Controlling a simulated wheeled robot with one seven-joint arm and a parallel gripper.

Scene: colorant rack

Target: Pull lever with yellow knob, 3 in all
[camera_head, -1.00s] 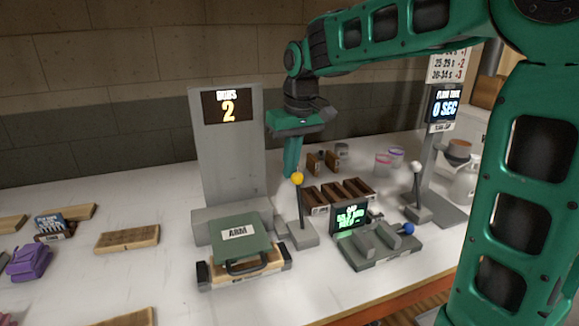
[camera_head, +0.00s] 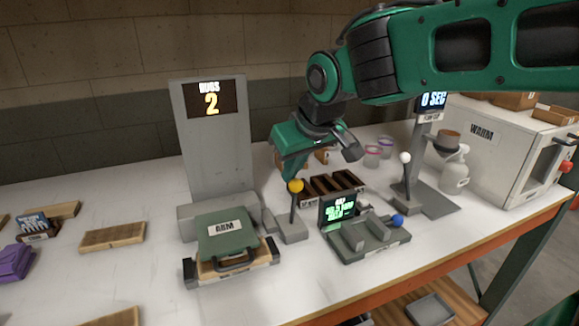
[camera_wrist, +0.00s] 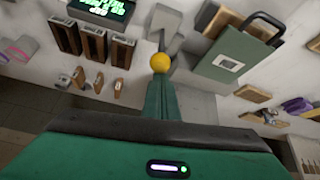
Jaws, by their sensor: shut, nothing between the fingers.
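The lever with the yellow knob (camera_head: 295,187) stands upright on a grey base (camera_head: 288,230), right of the green case. My gripper (camera_head: 290,178) is shut and empty. Its green fingers point down and their tips are at or just behind the yellow knob; I cannot tell whether they touch. In the wrist view the yellow knob (camera_wrist: 160,62) sits right at the tip of my closed fingers (camera_wrist: 160,82). The screen (camera_head: 211,98) on the grey post behind reads 2; the small word above it is blurred.
A green case labelled ARM (camera_head: 220,237) stands left of the lever. Right of it are a small device with a green-text screen (camera_head: 338,207), a blue knob (camera_head: 397,220) and a white-knobbed lever (camera_head: 405,158). A brown slotted rack (camera_head: 333,187) lies behind. A box labelled WARM (camera_head: 500,140) is at right.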

